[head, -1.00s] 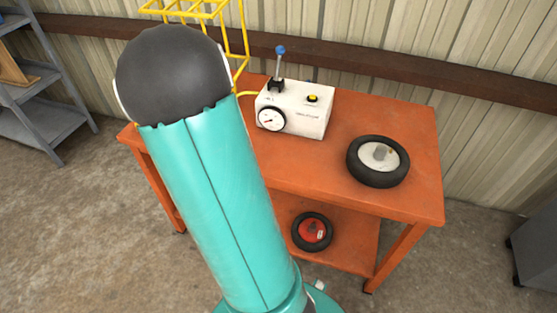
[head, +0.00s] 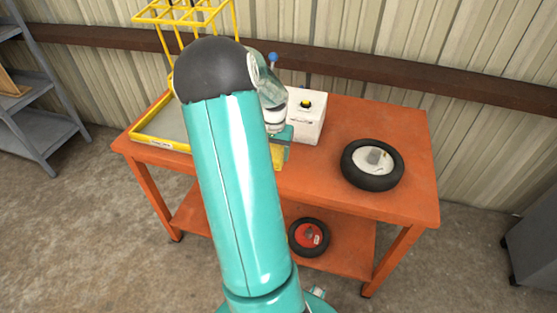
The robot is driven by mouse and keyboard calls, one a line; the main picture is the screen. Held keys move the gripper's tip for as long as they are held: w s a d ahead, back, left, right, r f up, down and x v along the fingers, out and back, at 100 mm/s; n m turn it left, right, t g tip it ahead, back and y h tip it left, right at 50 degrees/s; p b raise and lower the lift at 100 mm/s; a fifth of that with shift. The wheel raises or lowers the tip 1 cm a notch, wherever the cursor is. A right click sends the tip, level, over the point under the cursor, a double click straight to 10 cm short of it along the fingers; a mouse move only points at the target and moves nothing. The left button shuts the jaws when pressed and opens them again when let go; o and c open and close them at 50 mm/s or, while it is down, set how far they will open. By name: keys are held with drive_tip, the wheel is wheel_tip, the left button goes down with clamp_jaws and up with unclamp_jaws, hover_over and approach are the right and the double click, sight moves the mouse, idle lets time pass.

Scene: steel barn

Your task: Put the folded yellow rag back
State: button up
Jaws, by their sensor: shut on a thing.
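My gripper (head: 284,140) shows partly behind my own arm, low over the orange table (head: 320,180), in front of the white box with a lever and button. It is shut on the folded yellow rag (head: 277,157), of which only a small yellow piece shows beside my arm. The rest of the rag and most of the fingers are hidden. I cannot tell whether the rag touches the table top.
A yellow-rimmed tray (head: 150,142) with a grey floor lies at the table's left. The white box (head: 307,122) and a black-tyred wheel (head: 372,165) stand on top. A red-hubbed wheel (head: 309,237) is on the lower shelf. The front right is clear.

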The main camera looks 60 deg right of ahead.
sight(279, 158)
drive_tip(key=shift+s+d+f, duration=0.25)
drive_tip(key=shift+d+f, duration=0.25)
drive_tip(key=shift+f, duration=0.15)
drive_tip(key=f, duration=0.3)
drive_tip(key=shift+s+d+f, duration=0.1)
drive_tip(key=shift+s+d, duration=0.05)
drive_tip(key=shift+d, duration=0.2)
drive_tip(key=shift+f, duration=0.35)
drive_tip(key=shift+f, duration=0.15)
drive_tip(key=o, duration=0.9)
drive_tip(key=shift+o, duration=0.2)
wheel_tip(279, 158, up, 12)
drive_tip(key=shift+r, duration=0.2)
